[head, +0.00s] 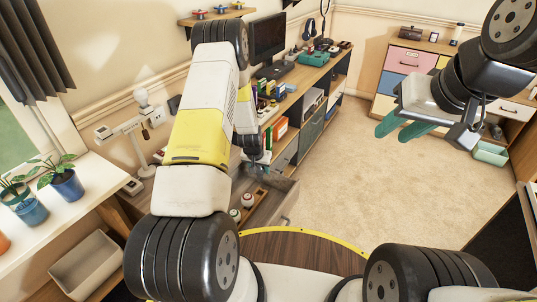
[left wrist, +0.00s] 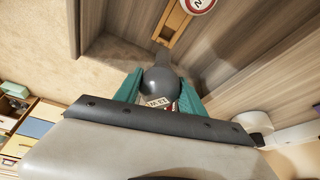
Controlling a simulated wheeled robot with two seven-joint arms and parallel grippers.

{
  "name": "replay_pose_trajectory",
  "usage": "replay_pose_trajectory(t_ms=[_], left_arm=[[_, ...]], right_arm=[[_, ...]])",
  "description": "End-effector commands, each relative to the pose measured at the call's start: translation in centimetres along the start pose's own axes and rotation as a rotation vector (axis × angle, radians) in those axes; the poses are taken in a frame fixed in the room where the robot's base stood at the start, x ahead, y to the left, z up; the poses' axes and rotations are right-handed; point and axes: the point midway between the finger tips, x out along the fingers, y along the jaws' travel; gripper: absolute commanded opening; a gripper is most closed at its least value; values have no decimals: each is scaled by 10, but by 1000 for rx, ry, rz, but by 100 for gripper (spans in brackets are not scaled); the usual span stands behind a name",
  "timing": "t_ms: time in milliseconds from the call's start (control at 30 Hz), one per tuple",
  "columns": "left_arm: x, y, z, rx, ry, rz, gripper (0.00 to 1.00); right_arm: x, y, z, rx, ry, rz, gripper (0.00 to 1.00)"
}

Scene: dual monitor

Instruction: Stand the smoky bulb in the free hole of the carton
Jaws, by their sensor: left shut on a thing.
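The smoky bulb (left wrist: 160,82) is a dark grey ball with a pale printed label. It sits between the teal fingers of my left gripper (left wrist: 160,92), which is shut on it. In the head view my left gripper (head: 259,168) is over the open drawer, and the bulb is hard to make out there. A tan wooden carton (left wrist: 173,27) lies in the drawer ahead of the bulb. A round white item with a red ring (left wrist: 199,4) is at its end, partly cut off. My right gripper (head: 391,130) is open and empty above the carpet.
The open drawer (head: 275,212) has wooden walls close around the carton. Round white items (head: 248,200) show inside it. A white lamp (head: 135,126) and potted plants (head: 66,184) stand at left. A cluttered desk (head: 308,62) runs behind.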

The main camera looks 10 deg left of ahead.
Motion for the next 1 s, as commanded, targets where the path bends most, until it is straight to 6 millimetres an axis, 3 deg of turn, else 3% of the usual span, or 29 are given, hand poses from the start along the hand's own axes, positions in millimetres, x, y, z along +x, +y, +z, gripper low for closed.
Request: replay_pose_trajectory(t_ms=[100, 567, 1000], left_arm=[[12, -2, 4, -3, 2, 4, 7], [15, -1, 6, -4, 2, 4, 7], [52, -1, 21, -4, 2, 4, 7]], right_arm=[[0, 0, 0, 0, 0, 0, 32], [0, 0, 0, 0, 0, 0, 32], [0, 0, 0, 0, 0, 0, 32]])
